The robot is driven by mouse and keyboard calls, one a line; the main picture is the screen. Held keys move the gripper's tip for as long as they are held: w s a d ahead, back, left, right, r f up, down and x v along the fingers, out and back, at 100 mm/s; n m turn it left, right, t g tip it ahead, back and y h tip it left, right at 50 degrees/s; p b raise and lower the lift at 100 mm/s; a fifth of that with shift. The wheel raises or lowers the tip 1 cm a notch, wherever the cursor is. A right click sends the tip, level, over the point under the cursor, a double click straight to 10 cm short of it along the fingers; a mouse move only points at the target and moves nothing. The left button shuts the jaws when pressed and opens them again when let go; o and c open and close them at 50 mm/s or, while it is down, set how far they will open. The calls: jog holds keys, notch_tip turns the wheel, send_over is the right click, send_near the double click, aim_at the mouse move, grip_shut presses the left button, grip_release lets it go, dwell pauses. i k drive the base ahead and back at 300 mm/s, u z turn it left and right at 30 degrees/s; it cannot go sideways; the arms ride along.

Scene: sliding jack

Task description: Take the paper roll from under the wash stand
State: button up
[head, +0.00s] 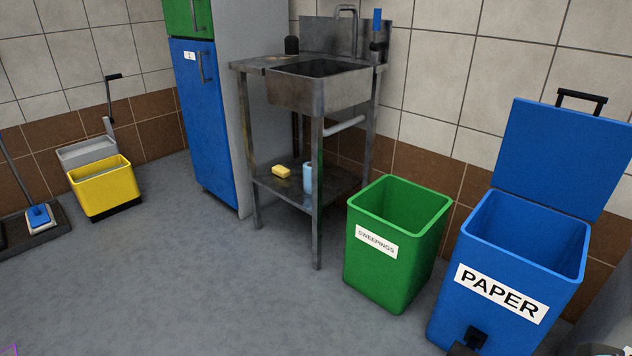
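The wash stand (318,90) is a grey metal sink on legs against the tiled wall, with a lower shelf (335,187). A light blue upright cylinder (307,178), which looks like the paper roll, stands on that shelf. It is just left of the front right leg (317,225), which seems to hide its right edge. A yellow sponge-like block (281,171) lies on the shelf to its left. My gripper is not in view.
A green SWEEPINGS bin (376,275) stands right of the wash stand, with an open blue PAPER bin (480,318) beyond it. A blue cabinet (205,125) stands to the left. A yellow mop bucket (103,192) is far left. The floor in front is clear.

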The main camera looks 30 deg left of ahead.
aim_at(307, 166)
jog(key=z, duration=0.1)
jog(key=k, duration=0.35)
jog(key=u, duration=1.35)
jog(key=i, duration=0.85)
jog(key=u, duration=0.65)
jog(key=i, duration=1.2)
jog(key=z, duration=0.2)
